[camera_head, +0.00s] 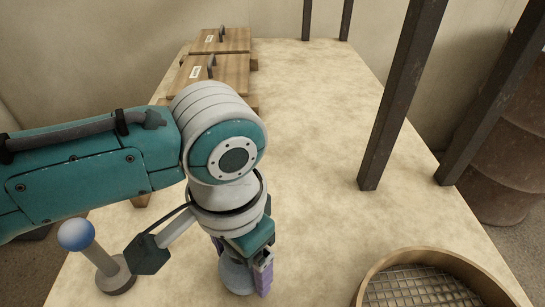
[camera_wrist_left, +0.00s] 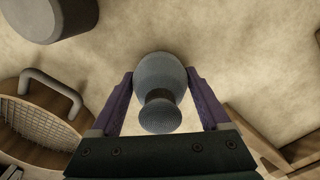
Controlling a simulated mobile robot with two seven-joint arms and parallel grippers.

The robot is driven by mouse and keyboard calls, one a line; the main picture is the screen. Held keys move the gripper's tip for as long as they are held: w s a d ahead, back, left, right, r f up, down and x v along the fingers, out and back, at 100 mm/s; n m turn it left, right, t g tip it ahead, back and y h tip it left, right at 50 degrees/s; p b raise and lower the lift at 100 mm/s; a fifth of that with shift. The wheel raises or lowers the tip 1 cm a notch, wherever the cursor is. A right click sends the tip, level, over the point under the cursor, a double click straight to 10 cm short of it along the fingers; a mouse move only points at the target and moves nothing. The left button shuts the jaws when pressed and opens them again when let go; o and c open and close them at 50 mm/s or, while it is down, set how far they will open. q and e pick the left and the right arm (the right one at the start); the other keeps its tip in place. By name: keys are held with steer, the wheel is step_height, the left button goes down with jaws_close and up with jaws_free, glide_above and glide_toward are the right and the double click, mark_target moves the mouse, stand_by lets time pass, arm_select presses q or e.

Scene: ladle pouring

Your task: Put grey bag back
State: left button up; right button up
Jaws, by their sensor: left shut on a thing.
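The grey bag (camera_head: 236,279) is a rounded body with a narrower tied neck. It is partly hidden behind my left gripper in the head view. My left gripper (camera_head: 262,270) points down at the front of the table, with its purple fingers shut on the bag. In the left wrist view the bag (camera_wrist_left: 160,72) sits between the two fingers of the gripper (camera_wrist_left: 162,92), its neck toward the camera. I cannot tell whether the bag touches the table. My right gripper is not in view.
Wooden boxes with handles and labels (camera_head: 222,73) stand at the back left. A round wooden sieve (camera_head: 372,284) is at the front right. A blue-topped knob on a stand (camera_head: 76,236) is left of my gripper. Dark posts (camera_head: 405,95) rise at the right. The table's middle is clear.

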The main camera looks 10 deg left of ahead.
arm_select(q)
steer(key=shift+f, duration=0.1)
steer(key=o, duration=1.2)
steer(key=shift+o, duration=0.2)
step_height(320, 180, up, 11)
steer(key=p, duration=0.3)
steer(key=shift+r+p, duration=0.3)
steer(key=shift+r, duration=0.4)
steer(key=s+d+f+t+h, duration=0.1)
steer(key=s+d+h, duration=0.2)
steer(key=s, duration=0.2)
steer(key=s+a+n+t+y, duration=0.35)
steer(key=s+a, duration=0.35)
steer(key=a, duration=0.6)
step_height(320, 180, up, 46)
steer(key=p, duration=4.6)
steer(key=shift+d+r+g+h, duration=0.25)
steer(key=shift+d+g+h, duration=0.1)
steer(key=shift+g, duration=0.1)
